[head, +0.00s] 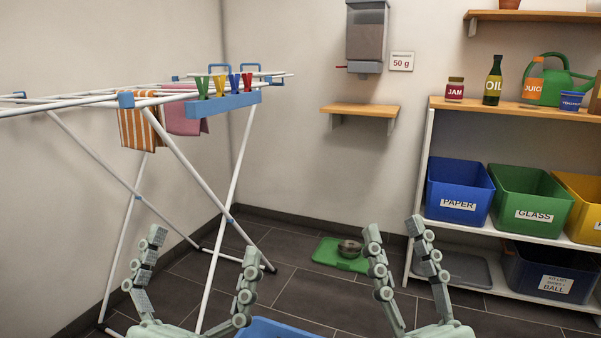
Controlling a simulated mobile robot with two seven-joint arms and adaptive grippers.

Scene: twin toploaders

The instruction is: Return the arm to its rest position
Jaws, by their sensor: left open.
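My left gripper (204,245) is at the lower left, its fingers spread wide and pointing up, with nothing between them. It shows in front of the legs of the drying rack. My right gripper (394,229) is at the lower middle-right, fingers pointing up with a narrower gap and nothing held. Both hands are low in the view and apart from each other. The rest of both arms is out of view.
The drying rack (222,103) stands at left with cloths and several coloured pegs. A shelf (428,160) at right holds bottles and bins. A green mat (328,257) with a metal bowl (349,248) lies on the floor. A blue object (275,329) shows at bottom.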

